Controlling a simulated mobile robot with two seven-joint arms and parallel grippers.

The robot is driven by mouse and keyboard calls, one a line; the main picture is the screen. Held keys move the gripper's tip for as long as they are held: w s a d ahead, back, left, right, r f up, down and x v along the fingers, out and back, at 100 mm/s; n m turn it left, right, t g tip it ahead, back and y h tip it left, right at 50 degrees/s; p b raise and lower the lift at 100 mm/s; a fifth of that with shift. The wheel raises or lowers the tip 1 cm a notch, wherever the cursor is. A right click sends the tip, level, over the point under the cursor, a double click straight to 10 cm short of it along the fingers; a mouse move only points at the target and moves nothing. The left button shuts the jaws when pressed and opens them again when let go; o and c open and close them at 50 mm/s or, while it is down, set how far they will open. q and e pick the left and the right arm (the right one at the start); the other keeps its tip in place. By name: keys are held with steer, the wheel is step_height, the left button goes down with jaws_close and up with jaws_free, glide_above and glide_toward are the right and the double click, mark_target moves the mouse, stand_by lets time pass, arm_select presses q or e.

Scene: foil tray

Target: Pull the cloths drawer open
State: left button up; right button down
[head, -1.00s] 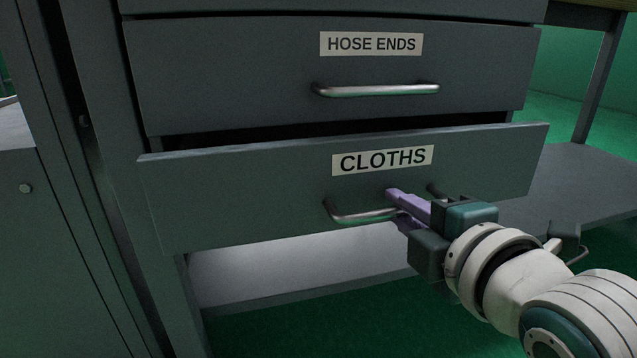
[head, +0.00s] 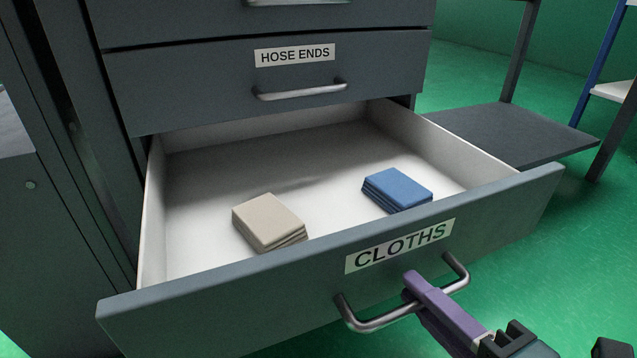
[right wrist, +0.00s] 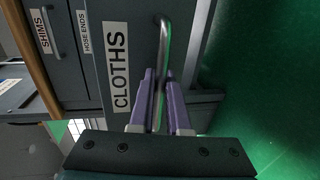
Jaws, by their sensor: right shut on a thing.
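The cloths drawer (head: 300,278) stands well out of the cabinet in the head view, its white inside showing. Its label (head: 400,247) reads CLOTHS. Its bar handle (head: 376,322) is on the front, below the label; the handle also shows in the right wrist view (right wrist: 163,45). My right gripper (head: 417,287) has its purple fingers shut on the handle. In the right wrist view the fingers (right wrist: 160,88) lie on either side of the bar. My left gripper is not in view.
In the drawer lie a stack of beige cloths (head: 268,220) and a stack of blue cloths (head: 397,188). The hose ends drawer (head: 200,85) above is shut. A dark low shelf (head: 510,135) is to the right. Green floor (head: 560,255) is clear beside the drawer.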

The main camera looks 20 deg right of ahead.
steer(key=shift+v, duration=0.95)
steer(key=shift+f, duration=0.15)
steer(key=c, duration=0.9)
jaws_free()
steer(key=shift+s, duration=0.1)
steer(key=p+v, duration=0.3)
steer(key=v, duration=0.6)
steer(key=shift+s+p, duration=0.3)
steer(key=shift+s, duration=0.1)
